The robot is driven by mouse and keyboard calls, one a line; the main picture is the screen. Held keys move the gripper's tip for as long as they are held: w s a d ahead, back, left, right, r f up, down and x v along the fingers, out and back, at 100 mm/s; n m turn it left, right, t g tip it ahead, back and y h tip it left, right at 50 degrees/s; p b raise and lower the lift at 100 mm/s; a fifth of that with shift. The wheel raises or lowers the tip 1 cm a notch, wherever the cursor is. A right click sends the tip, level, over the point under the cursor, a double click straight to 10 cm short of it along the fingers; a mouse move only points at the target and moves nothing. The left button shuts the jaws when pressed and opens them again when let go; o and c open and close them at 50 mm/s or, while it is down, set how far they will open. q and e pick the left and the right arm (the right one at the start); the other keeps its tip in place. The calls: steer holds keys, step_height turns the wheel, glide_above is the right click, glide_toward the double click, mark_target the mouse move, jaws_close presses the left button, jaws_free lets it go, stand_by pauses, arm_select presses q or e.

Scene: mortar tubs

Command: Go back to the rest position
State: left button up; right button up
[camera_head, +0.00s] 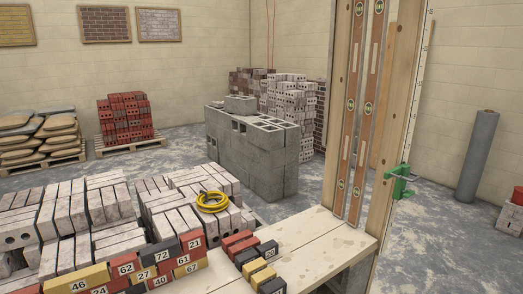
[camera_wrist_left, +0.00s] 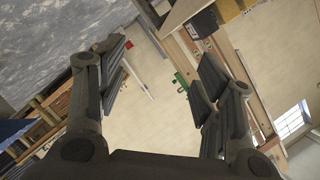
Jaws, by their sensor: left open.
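My left gripper (camera_wrist_left: 162,78) shows only in the left wrist view. Its dark fingers are wide apart, with nothing between them. Past them are a pale wall or floor surface, timber boards and a green clamp (camera_wrist_left: 181,82). Neither arm nor gripper shows in the head view. My right gripper is in no frame.
In the head view, a pale wooden bench (camera_head: 318,240) stands at the front with numbered coloured blocks (camera_head: 165,257). Upright timber and levels (camera_head: 358,110) rise behind it, with a green clamp (camera_head: 401,181). Brick stacks (camera_head: 65,215) fill the left.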

arm_select(q)
steer(key=s+a+f+n+g+y, duration=0.2)
steer(key=s+a+f+n+y, duration=0.25)
steer(key=s+f, duration=0.45)
steer(key=s+a+f+n+g+y, duration=0.1)
steer(key=s+a+f+n+y, duration=0.2)
steer(key=s+a+f+n, duration=0.5)
steer(key=s+a+f+n+g+y, duration=0.1)
steer(key=s+f+g, duration=0.2)
steer(key=s, duration=1.1)
steer(key=s+f+n+g+y, duration=0.1)
steer(key=s+f+g, duration=0.3)
steer(key=s+f, duration=0.5)
steer(key=s, duration=0.4)
steer(key=shift+s+a, duration=0.35)
steer(key=shift+s, duration=0.05)
